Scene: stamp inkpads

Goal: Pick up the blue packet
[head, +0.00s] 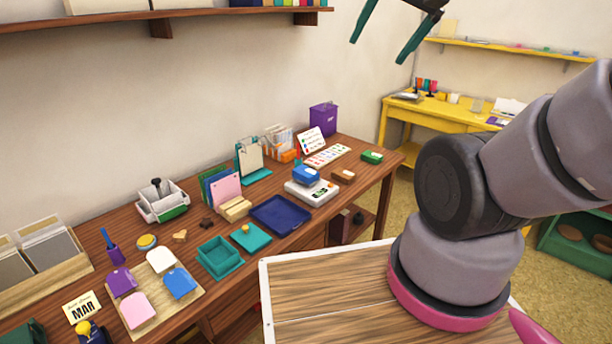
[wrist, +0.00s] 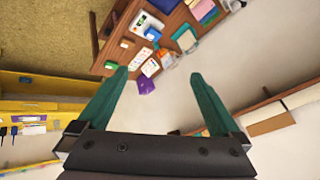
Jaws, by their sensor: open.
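A small blue packet (head: 306,174) lies on top of a white scale (head: 312,193) on the wooden bench, right of the dark blue tray. In the wrist view a small blue shape that looks like the packet (wrist: 153,34) shows small and far off, beyond the fingertips. My gripper (head: 379,51) is at the top of the head view, high above the bench and right of the packet. Its two green fingers are spread apart and nothing is between them. It also shows open in the wrist view (wrist: 158,75).
A dark blue tray (head: 281,214), a teal inkpad (head: 250,237), a pink card (head: 227,187) and a brown block (head: 343,175) surround the scale. A purple box (head: 323,118) stands at the bench's back. A wooden shelf (head: 160,17) hangs on the wall. The air above the scale is clear.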

